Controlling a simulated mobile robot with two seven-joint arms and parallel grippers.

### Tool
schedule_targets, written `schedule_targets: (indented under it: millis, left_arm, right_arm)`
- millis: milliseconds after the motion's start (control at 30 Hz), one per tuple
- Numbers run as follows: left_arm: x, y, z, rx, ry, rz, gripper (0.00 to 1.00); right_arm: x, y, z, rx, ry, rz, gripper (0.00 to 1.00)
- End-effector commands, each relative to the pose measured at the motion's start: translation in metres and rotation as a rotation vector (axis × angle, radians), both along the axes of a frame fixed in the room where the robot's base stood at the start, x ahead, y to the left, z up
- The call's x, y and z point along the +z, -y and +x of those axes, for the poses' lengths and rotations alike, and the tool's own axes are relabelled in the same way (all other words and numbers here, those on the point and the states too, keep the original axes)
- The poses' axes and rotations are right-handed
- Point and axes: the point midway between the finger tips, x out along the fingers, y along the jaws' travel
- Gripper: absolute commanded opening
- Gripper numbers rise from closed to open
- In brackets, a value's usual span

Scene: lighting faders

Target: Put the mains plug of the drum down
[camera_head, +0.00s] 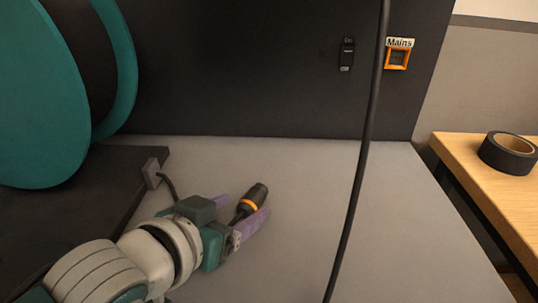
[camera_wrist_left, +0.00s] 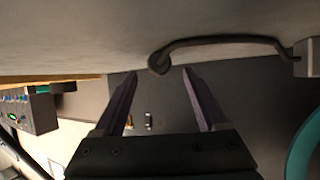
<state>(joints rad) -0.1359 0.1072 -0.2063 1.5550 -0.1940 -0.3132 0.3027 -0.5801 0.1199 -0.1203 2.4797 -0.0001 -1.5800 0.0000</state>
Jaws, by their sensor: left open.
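The mains plug (camera_head: 256,196) is a black cylinder with an orange ring. It appears to lie on the grey top, its front end toward the dark panel. In the left wrist view the plug's rear end (camera_wrist_left: 159,63) and its bent black cable show at the grey surface, between the fingertips. My left gripper (camera_head: 247,204) has purple fingers, open, one on either side of the plug; whether they touch it I cannot tell. The drum (camera_head: 40,95) is teal, at the far left. My right gripper is not in view.
An orange-framed socket (camera_head: 397,59) labelled Mains and a small black switch (camera_head: 347,54) are on the dark panel (camera_head: 240,70). A long black cable (camera_head: 362,160) crosses the grey top (camera_head: 310,180). A tape roll (camera_head: 508,152) lies on a wooden table (camera_head: 465,150) at right.

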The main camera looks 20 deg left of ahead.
Motion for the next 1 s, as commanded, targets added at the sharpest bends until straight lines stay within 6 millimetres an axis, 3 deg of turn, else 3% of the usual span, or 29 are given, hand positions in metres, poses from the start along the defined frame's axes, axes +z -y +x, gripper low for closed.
schedule_targets:
  millis: [33, 300, 567, 767, 1000]
  left_arm:
    - [0.01, -0.001, -0.012, 0.0, -0.003, 0.0, 0.74]
    - [0.036, -0.008, -0.064, 0.0, -0.002, 0.001, 0.74]
    - [0.045, -0.012, -0.087, 0.006, -0.014, 0.006, 0.74]
    - [0.044, -0.024, -0.112, 0.049, -0.239, 0.06, 0.74]
    - [0.053, -0.028, -0.182, 0.009, -0.621, 0.121, 0.74]
  right_arm:
    - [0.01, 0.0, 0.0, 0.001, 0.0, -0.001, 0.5]
    - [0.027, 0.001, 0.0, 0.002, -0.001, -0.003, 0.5]
    - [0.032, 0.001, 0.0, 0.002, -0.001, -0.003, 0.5]
    - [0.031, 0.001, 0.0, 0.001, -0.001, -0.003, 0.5]
    - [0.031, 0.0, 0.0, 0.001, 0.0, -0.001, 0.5]
